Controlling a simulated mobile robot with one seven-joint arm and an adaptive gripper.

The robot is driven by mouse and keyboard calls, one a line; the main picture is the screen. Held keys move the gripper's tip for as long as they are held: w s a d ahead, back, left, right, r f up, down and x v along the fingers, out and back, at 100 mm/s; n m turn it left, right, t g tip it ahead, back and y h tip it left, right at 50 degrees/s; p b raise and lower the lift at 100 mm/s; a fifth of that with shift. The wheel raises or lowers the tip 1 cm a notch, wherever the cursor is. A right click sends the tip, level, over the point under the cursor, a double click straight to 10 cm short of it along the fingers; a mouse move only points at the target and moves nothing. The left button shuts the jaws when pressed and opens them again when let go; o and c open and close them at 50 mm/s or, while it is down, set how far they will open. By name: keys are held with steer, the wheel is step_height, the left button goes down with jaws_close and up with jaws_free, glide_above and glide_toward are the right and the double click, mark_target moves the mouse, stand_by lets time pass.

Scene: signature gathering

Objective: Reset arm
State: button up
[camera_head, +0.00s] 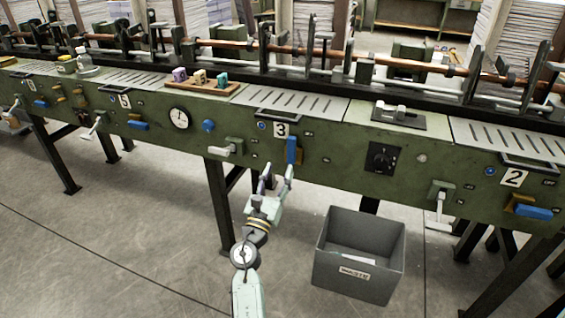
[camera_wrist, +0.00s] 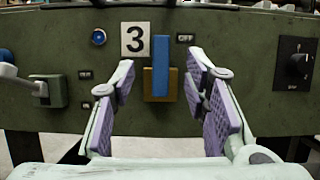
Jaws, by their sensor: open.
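My gripper (camera_head: 276,181) is in front of station 3 of the green machine (camera_head: 335,150), at the end of my pale arm in the head view. In the wrist view my gripper (camera_wrist: 163,100) is open and empty, with purple pads on its fingers. Between and beyond the fingers stands a blue upright lever (camera_wrist: 161,72) on a yellow-brown base, next to the 3 label (camera_wrist: 136,39). The blue lever also shows in the head view (camera_head: 291,149), just above the fingertips. I cannot tell whether a finger touches it.
A grey waste bin (camera_head: 355,285) with paper inside stands on the floor right of my arm. A white-handled crank (camera_head: 222,150) sticks out left of station 3, another (camera_head: 438,210) to the right. The floor left of my arm is clear.

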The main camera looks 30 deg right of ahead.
steer(key=shift+s+a, duration=0.15)
steer(key=shift+a, duration=0.05)
stand_by(0.4)
